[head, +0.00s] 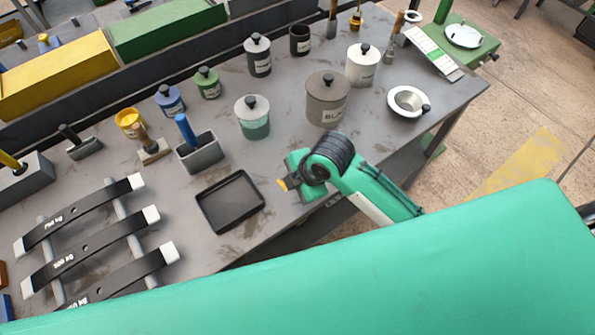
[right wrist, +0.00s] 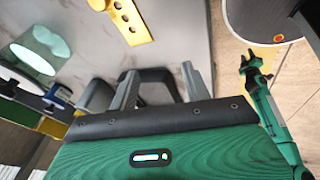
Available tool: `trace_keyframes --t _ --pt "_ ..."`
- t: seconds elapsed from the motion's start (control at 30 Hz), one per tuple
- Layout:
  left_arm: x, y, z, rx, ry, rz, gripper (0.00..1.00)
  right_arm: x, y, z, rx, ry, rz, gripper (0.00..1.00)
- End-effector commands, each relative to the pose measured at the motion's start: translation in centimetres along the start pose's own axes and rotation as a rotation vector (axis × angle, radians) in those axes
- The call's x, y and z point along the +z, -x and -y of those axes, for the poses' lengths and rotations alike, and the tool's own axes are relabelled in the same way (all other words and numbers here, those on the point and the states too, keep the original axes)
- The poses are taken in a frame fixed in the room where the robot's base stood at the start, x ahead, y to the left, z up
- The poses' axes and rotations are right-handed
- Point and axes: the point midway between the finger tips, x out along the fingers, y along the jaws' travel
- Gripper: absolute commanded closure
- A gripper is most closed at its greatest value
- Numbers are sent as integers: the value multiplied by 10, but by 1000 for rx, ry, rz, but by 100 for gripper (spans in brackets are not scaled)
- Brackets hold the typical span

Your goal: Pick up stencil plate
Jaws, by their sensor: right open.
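A yellow plate with a row of round holes (right wrist: 128,20), which I take as the stencil plate, lies on the grey tabletop in the right wrist view, cut off at the top. In the head view only a small yellow-orange piece, perhaps its end, shows beside my right arm, which hides that spot. My right gripper (right wrist: 160,84) is open and empty, its grey fingers apart from the plate. Its fingers are hidden in the head view. A green arm with a dark forked end (right wrist: 254,70) shows at right in the wrist view. It may be my left one; its jaws are unclear.
A black tray (head: 230,202) lies left of my right arm. A mint-and-grey canister (head: 253,118) and a brown labelled canister (head: 327,98) stand behind it. A white bowl (head: 408,101) sits near the table's right edge. Some bare tabletop lies between tray and canisters.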

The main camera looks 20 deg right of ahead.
Motion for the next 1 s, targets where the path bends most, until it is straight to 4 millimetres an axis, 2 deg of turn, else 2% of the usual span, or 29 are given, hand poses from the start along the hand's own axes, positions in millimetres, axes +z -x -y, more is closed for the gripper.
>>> trace_keyframes --t 0.03,0.27,0.4,0.6,0.83,1.0 --pt "0 1 0 0 0 0 64 -2 5 -12 -12 131 4 51" --pt "0 2 0 0 -1 1 64 -6 22 -43 -122 742 4 51" --pt "1 2 1 -1 -1 2 64 4 38 -60 -215 1082 6 51" --pt "2 3 2 -2 -1 3 64 28 64 -81 -358 1474 -12 51" --pt "2 4 2 -2 -1 3 64 48 85 -93 -464 1699 -49 51" --pt "2 7 2 -3 -1 4 64 54 79 -91 -486 1736 -64 51"
